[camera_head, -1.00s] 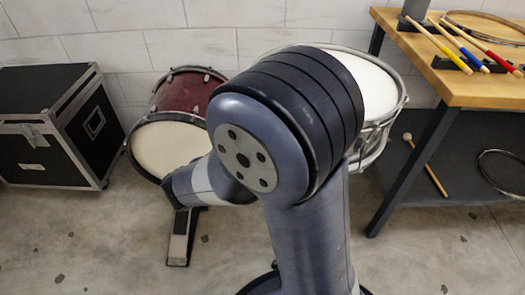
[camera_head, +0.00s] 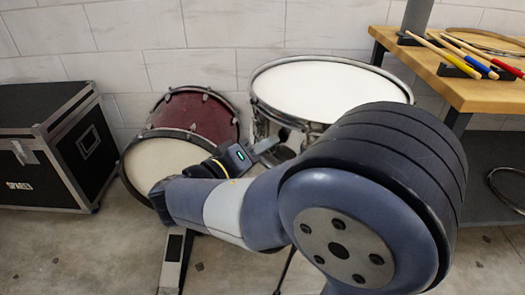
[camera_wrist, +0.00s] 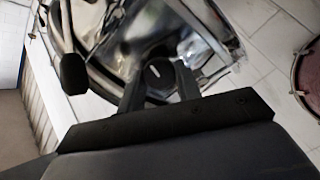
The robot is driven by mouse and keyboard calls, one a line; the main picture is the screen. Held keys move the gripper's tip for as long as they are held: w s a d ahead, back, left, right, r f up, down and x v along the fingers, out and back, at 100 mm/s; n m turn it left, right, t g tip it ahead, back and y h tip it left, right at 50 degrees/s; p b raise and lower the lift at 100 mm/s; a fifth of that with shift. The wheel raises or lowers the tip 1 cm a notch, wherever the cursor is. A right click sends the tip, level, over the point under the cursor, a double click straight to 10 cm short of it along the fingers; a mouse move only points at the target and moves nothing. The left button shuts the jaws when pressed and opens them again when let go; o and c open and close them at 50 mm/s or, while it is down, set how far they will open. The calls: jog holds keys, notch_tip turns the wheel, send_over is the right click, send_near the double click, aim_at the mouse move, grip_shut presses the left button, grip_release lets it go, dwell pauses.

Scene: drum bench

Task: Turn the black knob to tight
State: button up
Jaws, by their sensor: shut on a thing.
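The black knob (camera_wrist: 157,74) shows in the wrist view, on the side of the chrome snare drum. It has a pale mark on its face. My gripper (camera_wrist: 160,84) is shut on the knob, with one finger on each side of it. In the head view the snare drum (camera_head: 325,85) stands behind my arm, white head up. My gripper (camera_head: 265,148) reaches the drum's near left side there, and the knob itself is too small to make out.
A red bass drum (camera_head: 205,112) with a pedal (camera_head: 174,262) is left of the snare. A black flight case (camera_head: 35,130) stands at far left. A wooden bench (camera_head: 470,92) with several sticks is at right.

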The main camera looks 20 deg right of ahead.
jog(key=shift+f, duration=0.1)
jog(key=o, duration=0.9)
jog(key=shift+o, duration=0.2)
jog(key=p+v, duration=0.3)
jog(key=v, duration=0.8)
jog(key=b+x, duration=0.2)
jog(key=x, duration=0.9)
jog(key=shift+b, duration=0.4)
